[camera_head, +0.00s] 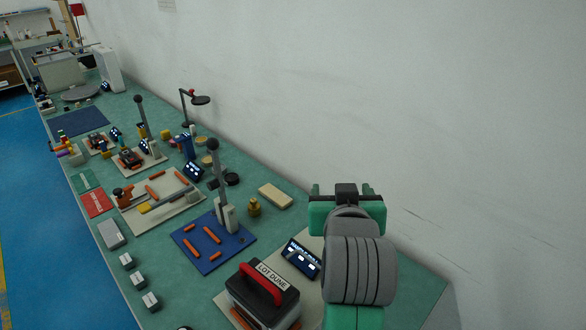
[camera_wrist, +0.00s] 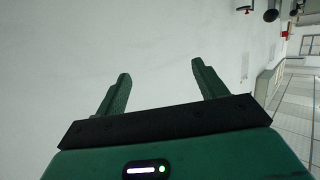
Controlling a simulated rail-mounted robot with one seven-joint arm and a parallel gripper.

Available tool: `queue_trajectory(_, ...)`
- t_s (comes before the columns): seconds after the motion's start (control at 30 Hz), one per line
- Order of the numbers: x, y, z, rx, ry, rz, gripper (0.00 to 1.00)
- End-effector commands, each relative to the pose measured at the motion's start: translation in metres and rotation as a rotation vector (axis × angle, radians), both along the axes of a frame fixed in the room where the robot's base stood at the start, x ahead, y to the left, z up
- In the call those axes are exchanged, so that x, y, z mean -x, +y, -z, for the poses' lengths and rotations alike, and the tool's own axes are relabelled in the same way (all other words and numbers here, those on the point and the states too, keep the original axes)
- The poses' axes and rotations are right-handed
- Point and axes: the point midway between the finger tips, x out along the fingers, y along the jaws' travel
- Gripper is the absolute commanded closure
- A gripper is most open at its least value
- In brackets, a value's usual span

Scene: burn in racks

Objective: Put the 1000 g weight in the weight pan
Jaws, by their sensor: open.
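A brass-coloured knobbed weight (camera_head: 254,207) stands upright on the green bench in the head view, left of a cream block. Its marking is too small to read. A dark round dish-like piece (camera_head: 232,179) lies further back; I cannot tell whether it is the weight pan. My gripper (camera_head: 343,188) is raised at the right, near the wall and well to the right of the weight. In the wrist view, my gripper (camera_wrist: 161,70) has its two green fingers spread apart, with nothing between them. Neither weight nor pan is recognisable in the wrist view.
A cream block (camera_head: 275,196) lies right of the weight. A red-handled case (camera_head: 263,293) and a lit display (camera_head: 302,258) are nearer. The white wall (camera_head: 450,120) bounds the bench's back.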

Motion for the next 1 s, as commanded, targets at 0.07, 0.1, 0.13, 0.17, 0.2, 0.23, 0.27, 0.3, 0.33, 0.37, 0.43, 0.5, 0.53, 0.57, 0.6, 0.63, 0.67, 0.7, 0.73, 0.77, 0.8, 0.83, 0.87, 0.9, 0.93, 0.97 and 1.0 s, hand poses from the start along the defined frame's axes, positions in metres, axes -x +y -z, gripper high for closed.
queue_trajectory(0.07,0.043,0.036,-0.07,0.01,-0.26,-0.032,0.29)
queue_trajectory(0.1,0.069,0.051,-0.102,0.009,-0.383,-0.045,0.29)
queue_trajectory(0.13,0.089,0.06,-0.124,0.009,-0.469,-0.054,0.29)
queue_trajectory(0.17,0.11,0.069,-0.143,0.007,-0.547,-0.063,0.29)
queue_trajectory(0.2,0.136,0.077,-0.164,0.002,-0.638,-0.075,0.29)
queue_trajectory(0.23,0.154,0.083,-0.178,-0.003,-0.697,-0.083,0.29)
queue_trajectory(0.27,0.17,0.087,-0.189,-0.006,-0.75,-0.089,0.29)
queue_trajectory(0.3,0.189,0.092,-0.2,-0.009,-0.805,-0.096,0.29)
queue_trajectory(0.33,0.2,0.094,-0.207,-0.012,-0.839,-0.099,0.29)
queue_trajectory(0.37,0.209,0.095,-0.212,-0.014,-0.866,-0.103,0.29)
queue_trajectory(0.43,0.222,0.098,-0.219,-0.018,-0.902,-0.107,0.29)
queue_trajectory(0.5,0.226,0.098,-0.222,-0.02,-0.916,-0.109,0.29)
queue_trajectory(0.53,0.227,0.098,-0.222,-0.02,-0.916,-0.109,0.29)
queue_trajectory(0.57,0.226,0.098,-0.222,-0.019,-0.916,-0.108,0.29)
queue_trajectory(0.6,0.226,0.098,-0.222,-0.018,-0.915,-0.108,0.29)
queue_trajectory(0.63,0.226,0.098,-0.222,-0.018,-0.914,-0.108,0.29)
queue_trajectory(0.67,0.226,0.098,-0.222,-0.018,-0.914,-0.108,0.29)
queue_trajectory(0.7,0.226,0.098,-0.222,-0.018,-0.914,-0.108,0.29)
queue_trajectory(0.73,0.226,0.098,-0.222,-0.019,-0.913,-0.108,0.29)
queue_trajectory(0.77,0.226,0.098,-0.222,-0.019,-0.913,-0.108,0.29)
queue_trajectory(0.8,0.225,0.098,-0.225,-0.019,-0.913,-0.108,0.29)
queue_trajectory(0.83,0.225,0.098,-0.232,-0.019,-0.913,-0.108,0.29)
queue_trajectory(0.87,0.225,0.098,-0.24,-0.019,-0.912,-0.108,0.29)
queue_trajectory(0.9,0.225,0.098,-0.252,-0.019,-0.912,-0.109,0.29)
queue_trajectory(0.93,0.225,0.098,-0.262,-0.02,-0.912,-0.109,0.29)
queue_trajectory(0.97,0.225,0.098,-0.274,-0.02,-0.912,-0.11,0.29)
queue_trajectory(1.0,0.225,0.098,-0.292,-0.021,-0.912,-0.109,0.29)
